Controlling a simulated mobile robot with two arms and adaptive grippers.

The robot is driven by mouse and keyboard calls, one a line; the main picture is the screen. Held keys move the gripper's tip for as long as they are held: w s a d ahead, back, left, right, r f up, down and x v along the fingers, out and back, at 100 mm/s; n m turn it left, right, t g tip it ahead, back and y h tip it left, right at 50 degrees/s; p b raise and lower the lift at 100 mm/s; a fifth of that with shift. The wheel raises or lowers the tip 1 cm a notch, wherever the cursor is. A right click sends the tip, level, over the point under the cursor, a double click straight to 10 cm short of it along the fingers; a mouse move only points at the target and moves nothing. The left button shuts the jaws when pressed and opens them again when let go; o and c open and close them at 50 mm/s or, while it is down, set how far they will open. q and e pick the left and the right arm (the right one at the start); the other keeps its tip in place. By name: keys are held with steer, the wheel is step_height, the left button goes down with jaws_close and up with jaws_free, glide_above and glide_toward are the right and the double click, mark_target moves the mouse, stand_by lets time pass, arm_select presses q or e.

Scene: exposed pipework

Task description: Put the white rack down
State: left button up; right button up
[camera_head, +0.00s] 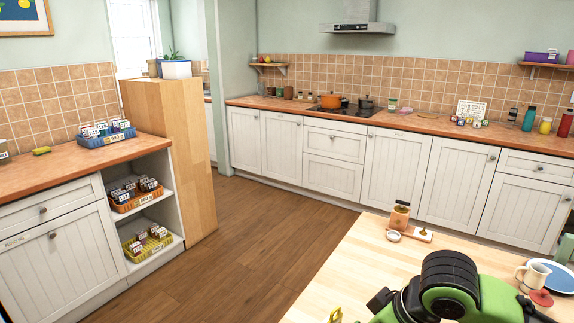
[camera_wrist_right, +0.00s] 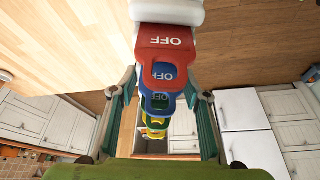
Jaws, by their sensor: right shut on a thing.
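In the right wrist view, my right gripper (camera_wrist_right: 163,88) has its green fingers on either side of a row of coloured OFF tags and is shut on the white rack (camera_wrist_right: 168,11) that carries them. Only the rack's rounded white end shows at the top; the rest is hidden behind the tags. The red tag (camera_wrist_right: 166,42) is nearest, then blue, green and yellow ones behind it. My left gripper is in neither view.
A wooden table (camera_head: 335,258) is at front right. The left counter (camera_head: 60,180) holds a blue basket (camera_head: 104,138).

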steer(key=d+r+m+h, duration=0.1)
steer(key=m, duration=0.1)
steer(key=d+r+m+h, duration=0.1)
steer(key=d+m, duration=0.1)
steer(key=m, duration=0.1)
steer(key=d+r+m+t+h, duration=0.1)
steer(key=m, duration=0.2)
steer(key=shift+d+r, duration=0.1)
steer(key=shift+d, duration=0.15)
steer(key=shift+d, duration=0.1)
